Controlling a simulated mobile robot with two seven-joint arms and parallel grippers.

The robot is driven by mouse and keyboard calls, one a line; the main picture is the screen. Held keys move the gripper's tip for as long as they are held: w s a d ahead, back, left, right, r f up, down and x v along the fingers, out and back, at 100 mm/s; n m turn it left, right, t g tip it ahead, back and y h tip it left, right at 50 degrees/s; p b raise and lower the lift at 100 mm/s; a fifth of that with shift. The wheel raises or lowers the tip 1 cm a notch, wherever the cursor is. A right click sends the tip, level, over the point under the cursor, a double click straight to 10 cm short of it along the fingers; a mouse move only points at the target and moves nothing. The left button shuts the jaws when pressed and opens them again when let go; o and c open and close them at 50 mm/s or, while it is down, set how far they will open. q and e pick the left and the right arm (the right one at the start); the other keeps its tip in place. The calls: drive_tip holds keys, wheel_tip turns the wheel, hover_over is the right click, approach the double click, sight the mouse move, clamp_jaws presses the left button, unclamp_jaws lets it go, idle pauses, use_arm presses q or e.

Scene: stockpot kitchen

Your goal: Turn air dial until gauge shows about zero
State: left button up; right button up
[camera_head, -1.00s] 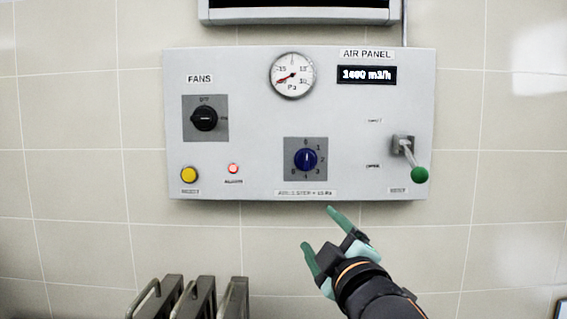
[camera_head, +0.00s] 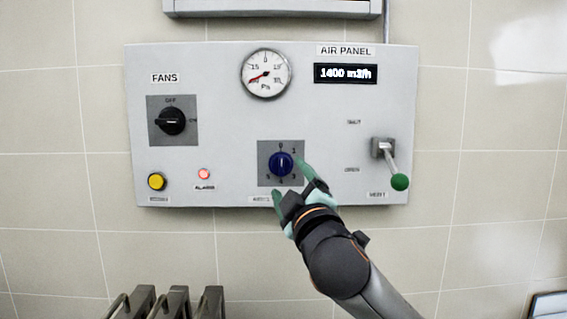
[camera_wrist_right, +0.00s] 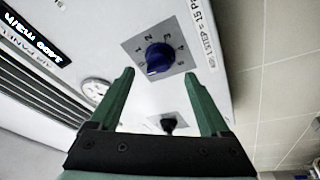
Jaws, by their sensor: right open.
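The blue air dial (camera_head: 281,163) sits on a grey plate low in the middle of the panel, numbered around its rim. Its pale mark appears to point up, near 0. It also shows in the right wrist view (camera_wrist_right: 158,57). The round gauge (camera_head: 265,74) is above it, its needle pointing lower left, left of the 0 at the top. My right gripper (camera_head: 288,176) is open and empty, its green fingertips near the dial's right and lower edges. In the right wrist view the dial lies ahead, between and beyond the tips (camera_wrist_right: 159,74). My left gripper is not in view.
The panel (camera_head: 225,130) also carries a black fans knob (camera_head: 171,121), a yellow button (camera_head: 156,181), a lit red lamp (camera_head: 204,174), a display reading 1400 m3/h (camera_head: 345,73) and a green-tipped lever (camera_head: 399,181) right of my gripper. Metal racks (camera_head: 178,302) stand lower left.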

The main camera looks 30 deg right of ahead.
sight(284, 171)
drive_tip(key=shift+p+x, duration=0.5)
drive_tip(key=shift+x, duration=2.15)
drive_tip(key=shift+c, duration=0.2)
clamp_jaws()
